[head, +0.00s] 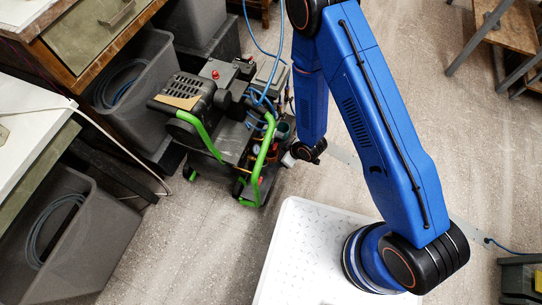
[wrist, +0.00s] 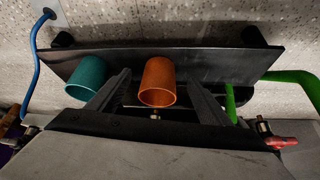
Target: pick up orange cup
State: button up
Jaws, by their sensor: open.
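The orange cup (wrist: 158,80) stands on a dark shelf in the wrist view, its open rim facing the camera. My gripper (wrist: 159,76) is open, with one dark finger on each side of the cup. Small gaps show between the fingers and the cup, and nothing is held. In the head view my gripper (head: 290,158) is beside the green-handled machine (head: 225,125), at its right side. I cannot make out the orange cup clearly there.
A teal cup (wrist: 88,76) stands just left of my left finger. A green tube (wrist: 290,80) and a red fitting (wrist: 281,142) are at the right. A blue hose (wrist: 36,60) runs at the left. Grey bins (head: 85,235) stand left of the machine.

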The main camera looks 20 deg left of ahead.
aim_at(271, 153)
jog(key=a, duration=0.1)
jog(key=a+f, duration=0.1)
jog(key=w+a, duration=0.1)
jog(key=a, duration=0.1)
jog(key=shift+f, duration=0.3)
jog(key=shift+w+a+f, duration=0.15)
jog(key=shift+a+f, duration=0.1)
jog(key=shift+f, duration=0.25)
jog(key=c, duration=1.2)
